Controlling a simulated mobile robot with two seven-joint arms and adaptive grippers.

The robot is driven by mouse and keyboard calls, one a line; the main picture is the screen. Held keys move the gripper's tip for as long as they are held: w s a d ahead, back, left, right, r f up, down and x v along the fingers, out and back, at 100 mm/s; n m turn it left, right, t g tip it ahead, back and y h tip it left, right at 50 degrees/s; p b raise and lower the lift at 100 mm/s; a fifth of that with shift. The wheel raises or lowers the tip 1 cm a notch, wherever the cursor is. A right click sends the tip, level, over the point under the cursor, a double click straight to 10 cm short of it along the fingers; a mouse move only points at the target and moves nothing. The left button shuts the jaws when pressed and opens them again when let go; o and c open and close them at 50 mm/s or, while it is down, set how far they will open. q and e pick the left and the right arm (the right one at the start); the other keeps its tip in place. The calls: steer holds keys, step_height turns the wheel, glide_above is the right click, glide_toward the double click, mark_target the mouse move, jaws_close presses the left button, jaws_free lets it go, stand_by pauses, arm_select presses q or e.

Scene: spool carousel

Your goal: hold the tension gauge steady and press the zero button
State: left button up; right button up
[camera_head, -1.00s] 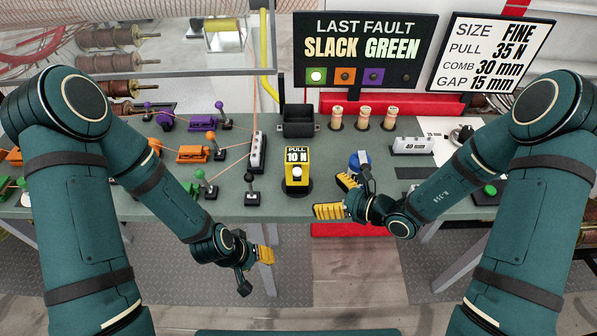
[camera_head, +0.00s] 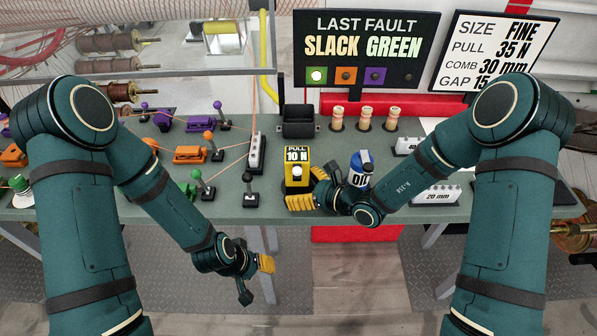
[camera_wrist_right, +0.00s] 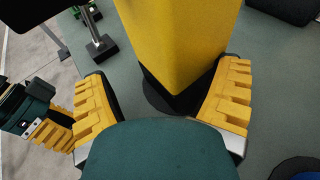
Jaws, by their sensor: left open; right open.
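The tension gauge (camera_head: 290,163) is a yellow upright block on a dark round base, with a "PULL 10 N" display and a white zero button (camera_head: 297,171) on its front. It stands near the bench's front edge. My right gripper (camera_head: 309,188) is open at the gauge's lower right in the head view. In the right wrist view, the gauge's yellow body (camera_wrist_right: 180,40) stands between and beyond the spread fingers (camera_wrist_right: 166,78); contact is not clear. My left gripper (camera_head: 264,264) is open and empty, low in front of the bench. It also shows in the right wrist view (camera_wrist_right: 50,130).
A blue and white oil bottle (camera_head: 361,170) stands just right of my right gripper.

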jaws_close()
steer(key=shift+o, duration=0.4)
jaws_free()
